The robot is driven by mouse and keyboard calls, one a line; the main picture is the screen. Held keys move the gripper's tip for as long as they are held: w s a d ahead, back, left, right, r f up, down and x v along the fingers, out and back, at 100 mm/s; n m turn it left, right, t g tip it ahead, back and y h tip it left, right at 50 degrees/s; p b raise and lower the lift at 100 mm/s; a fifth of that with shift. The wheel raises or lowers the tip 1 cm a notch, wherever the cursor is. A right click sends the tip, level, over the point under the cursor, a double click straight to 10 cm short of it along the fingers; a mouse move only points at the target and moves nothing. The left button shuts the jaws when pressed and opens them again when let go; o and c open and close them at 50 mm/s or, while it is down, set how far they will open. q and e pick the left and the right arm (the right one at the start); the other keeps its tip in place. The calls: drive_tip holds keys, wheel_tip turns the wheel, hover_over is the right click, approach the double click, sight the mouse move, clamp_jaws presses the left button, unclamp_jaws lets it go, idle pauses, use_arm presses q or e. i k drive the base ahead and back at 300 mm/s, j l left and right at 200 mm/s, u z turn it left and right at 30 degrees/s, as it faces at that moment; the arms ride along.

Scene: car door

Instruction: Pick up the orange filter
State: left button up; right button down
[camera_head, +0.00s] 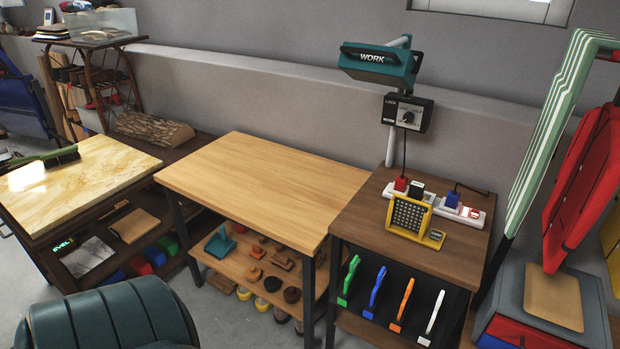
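What looks like the orange filter is an upright orange handle-shaped piece (402,305) in the black front of the right-hand workbench. It stands in a row between a blue piece (376,292) and a white piece (432,318), with a green piece (348,280) at the left end. Only the front of each piece shows; anything behind it in the black rack is hidden. Neither of my grippers is in view.
The right bench top (450,253) holds a yellow-framed grid device (408,217) and power strips. A light wood table (262,180) with a clear top stands to its left. A dark green padded seat (110,318) is at bottom left. Red folding chairs (585,190) stand at right.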

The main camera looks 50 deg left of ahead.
sight(408, 291)
drive_tip(key=k+j, duration=0.15)
drive_tip(key=j, duration=0.15)
drive_tip(key=k+j, duration=0.1)
drive_tip(key=j, duration=0.25)
drive_tip(key=k+j, duration=0.15)
drive_tip(key=j, duration=0.15)
drive_tip(key=k+j, duration=0.1)
drive_tip(key=j, duration=0.55)
drive_tip(key=i, duration=0.05)
